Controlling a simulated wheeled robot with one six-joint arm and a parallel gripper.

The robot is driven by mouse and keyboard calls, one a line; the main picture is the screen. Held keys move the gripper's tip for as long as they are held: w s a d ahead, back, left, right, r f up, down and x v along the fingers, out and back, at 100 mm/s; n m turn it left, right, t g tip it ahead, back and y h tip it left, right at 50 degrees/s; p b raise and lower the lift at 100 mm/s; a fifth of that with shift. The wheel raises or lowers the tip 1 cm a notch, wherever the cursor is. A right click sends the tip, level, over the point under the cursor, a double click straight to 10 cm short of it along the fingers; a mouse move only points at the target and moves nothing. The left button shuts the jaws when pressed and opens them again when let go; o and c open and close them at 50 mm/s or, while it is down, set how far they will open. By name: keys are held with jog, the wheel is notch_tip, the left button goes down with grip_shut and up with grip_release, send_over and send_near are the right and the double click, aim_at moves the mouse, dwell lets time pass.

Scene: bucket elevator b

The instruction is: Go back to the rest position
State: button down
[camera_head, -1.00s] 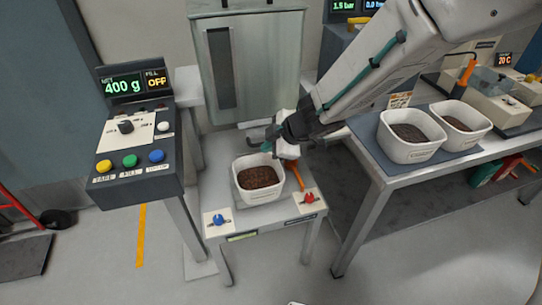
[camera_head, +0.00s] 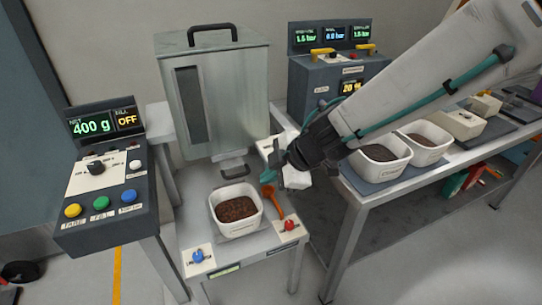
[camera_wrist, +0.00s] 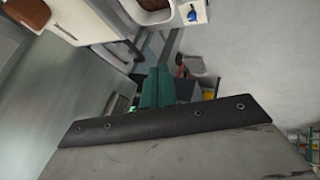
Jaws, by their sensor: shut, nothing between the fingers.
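My gripper (camera_head: 272,174) is shut and empty. In the head view it hangs above and right of the white bucket (camera_head: 236,226), in front of the grey metal hopper (camera_head: 240,95). The bucket holds dark brown granules and stands upright on the small steel table. An orange handle (camera_head: 277,205) beside the bucket shows just below my gripper. In the wrist view the teal fingers (camera_wrist: 157,90) show together, and part of the bucket (camera_wrist: 150,14) shows at the top edge.
A control panel (camera_head: 105,190) at the left reads 400 g and OFF. A blue knob (camera_head: 197,256) and a red knob (camera_head: 289,225) sit on the small table's front. Two more filled white tubs (camera_head: 382,172) stand on the right bench. A gauge box (camera_head: 318,75) stands behind.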

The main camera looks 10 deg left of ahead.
jog(key=w+d+r+m+t+h, duration=0.2)
jog(key=w+d+m+t+h, duration=0.3)
jog(key=d, duration=0.3)
jog(key=d+r+m+h, duration=0.3)
jog(key=d+m+h, duration=0.15)
jog(key=d, duration=0.85)
jog(key=s+d+r+m+g+h, duration=0.25)
jog(key=s+d+m, duration=0.35)
jog(key=s+d, duration=0.3)
jog(key=s+d+r+m+g+y, duration=0.2)
jog(key=s+m, duration=0.1)
jog(key=s, duration=0.5)
jog(key=s+d+r+m+g+y, duration=0.2)
jog(key=s+d+m, duration=0.1)
jog(key=s, duration=0.4)
jog(key=shift+s+m, duration=0.35)
jog(key=shift+m, duration=0.2)
